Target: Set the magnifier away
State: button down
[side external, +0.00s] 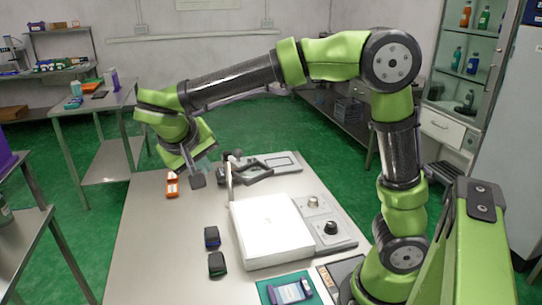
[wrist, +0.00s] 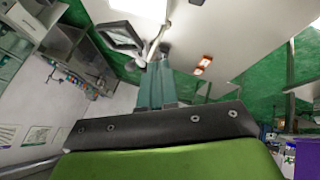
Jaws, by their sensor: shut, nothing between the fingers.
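The magnifier, as far as I can tell, is the dark jointed piece (side external: 255,174) behind the white light box in the side view. In the wrist view a dark rectangular frame with a pale pane (wrist: 120,38) shows, joined to a thin light arm. My gripper (side external: 197,180) hangs over the far left part of the table, left of the magnifier. In the wrist view its fingers (wrist: 156,84) are together with nothing held. The fingertips look close to the frame's joint, but whether they touch is unclear.
The white box (side external: 270,228) stands mid-table beside a knob panel (side external: 325,222). An orange item (side external: 172,185) lies near the far left edge. A blue-green mat (side external: 268,291) is at the front. The left table strip is mostly clear.

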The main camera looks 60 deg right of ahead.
jog(key=d+f, duration=0.8)
jog(key=d, duration=0.1)
jog(key=shift+w+d, duration=0.25)
jog(key=shift+d, duration=0.05)
dwell(0.4)
